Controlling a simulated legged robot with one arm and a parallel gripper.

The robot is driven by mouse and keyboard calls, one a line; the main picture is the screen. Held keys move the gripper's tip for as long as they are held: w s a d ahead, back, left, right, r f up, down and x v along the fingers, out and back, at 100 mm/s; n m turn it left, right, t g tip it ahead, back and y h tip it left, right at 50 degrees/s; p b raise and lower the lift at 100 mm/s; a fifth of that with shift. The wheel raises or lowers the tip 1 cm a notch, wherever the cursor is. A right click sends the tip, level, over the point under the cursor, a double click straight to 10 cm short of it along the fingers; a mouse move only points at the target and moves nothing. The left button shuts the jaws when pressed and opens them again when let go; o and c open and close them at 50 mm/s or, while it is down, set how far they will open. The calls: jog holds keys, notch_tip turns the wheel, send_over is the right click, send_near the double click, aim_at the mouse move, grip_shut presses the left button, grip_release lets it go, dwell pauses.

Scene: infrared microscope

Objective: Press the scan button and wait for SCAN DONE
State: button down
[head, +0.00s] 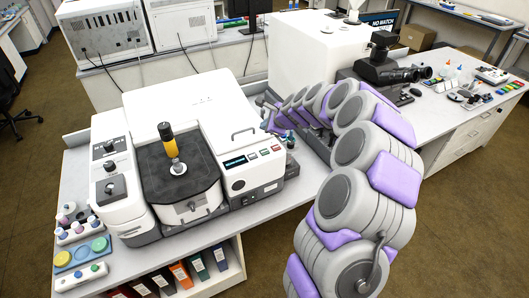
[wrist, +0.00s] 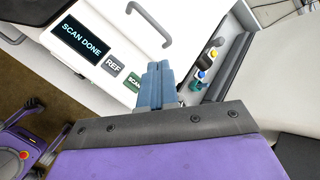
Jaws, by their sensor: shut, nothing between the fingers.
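The scan button, a green key lettered SCAN (wrist: 133,84), is on the sloped front panel of the white instrument (head: 180,92). Beside it is a grey REF key (wrist: 113,64). The panel's dark display (wrist: 82,36) reads SCAN DONE in the wrist view; in the head view the display (head: 235,162) is too small to read. My gripper (wrist: 158,66) has its blue fingers shut together and empty, just right of the scan button in the wrist view. I cannot tell whether they touch the panel. In the head view my fingertips are not clearly visible.
A monitor (head: 382,20) at the back reads NO MATCH. A microscope with eyepieces (head: 385,70) stands on the right bench. Small bottles (wrist: 208,62) sit beside the instrument. A tray with coloured lids (head: 82,254) is at the left front.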

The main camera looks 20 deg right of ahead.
jog(key=f+b, duration=0.1)
jog(key=b, duration=0.6)
send_over(266, 153)
jog(key=f, duration=0.5)
jog(key=shift+w+f, duration=0.2)
jog(key=shift+f, duration=1.2)
jog(key=shift+f+p, duration=0.5)
jog(key=shift+f, duration=0.2)
dwell(1.1)
jog(key=shift+r+p, duration=0.8)
jog(key=shift+p, duration=0.15)
notch_tip(266, 153, up, 5)
jog(key=p, duration=0.5)
jog(key=shift+r, duration=0.1)
